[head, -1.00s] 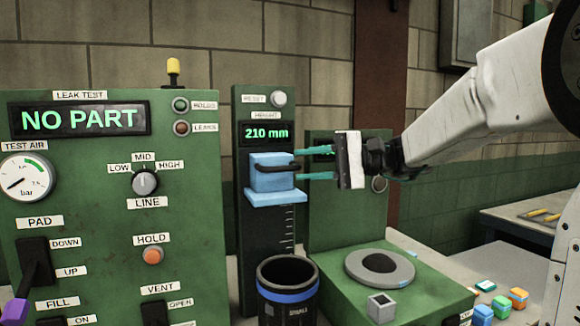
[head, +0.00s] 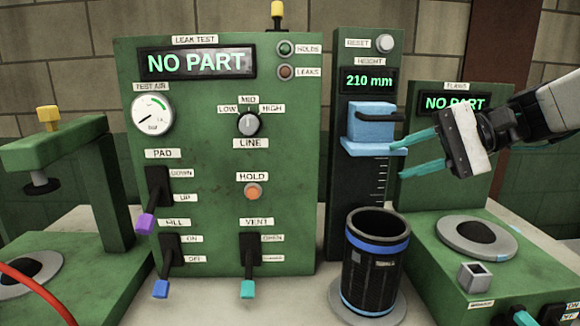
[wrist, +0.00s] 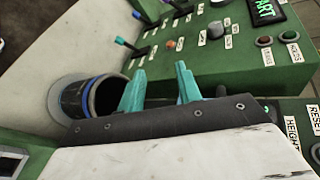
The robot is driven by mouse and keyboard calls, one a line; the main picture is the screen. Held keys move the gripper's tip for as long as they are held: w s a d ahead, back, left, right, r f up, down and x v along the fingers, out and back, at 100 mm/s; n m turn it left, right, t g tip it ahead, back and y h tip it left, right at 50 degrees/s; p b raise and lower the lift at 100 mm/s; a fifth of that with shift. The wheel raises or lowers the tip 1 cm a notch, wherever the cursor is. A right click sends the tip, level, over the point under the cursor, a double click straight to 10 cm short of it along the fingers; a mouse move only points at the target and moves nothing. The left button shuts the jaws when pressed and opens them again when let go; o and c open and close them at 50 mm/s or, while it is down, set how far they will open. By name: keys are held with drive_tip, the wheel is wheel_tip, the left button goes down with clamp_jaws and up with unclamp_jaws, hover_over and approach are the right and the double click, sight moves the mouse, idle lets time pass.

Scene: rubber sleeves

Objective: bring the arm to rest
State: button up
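In the wrist view my gripper (wrist: 160,88) also shows open and empty, with the dark bin (wrist: 98,98) left of the fingers.
The leak test panel (head: 215,200) reads NO PART, with levers along its lower part. The height gauge (head: 345,215) reads 210 mm. A black bin with a blue band (head: 375,265) stands before it. A green press (head: 75,150) stands at the left.

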drive_tip(key=s+a+f+n+g+h, duration=0.25)
drive_tip(key=s+f+h, duration=0.25)
drive_tip(key=s+f, duration=0.45)
drive_tip(key=s+d+f+n+h, duration=0.3)
drive_tip(key=s+d+f+h, duration=0.4)
drive_tip(key=s, duration=0.4)
drive_tip(key=shift+h, duration=0.4)
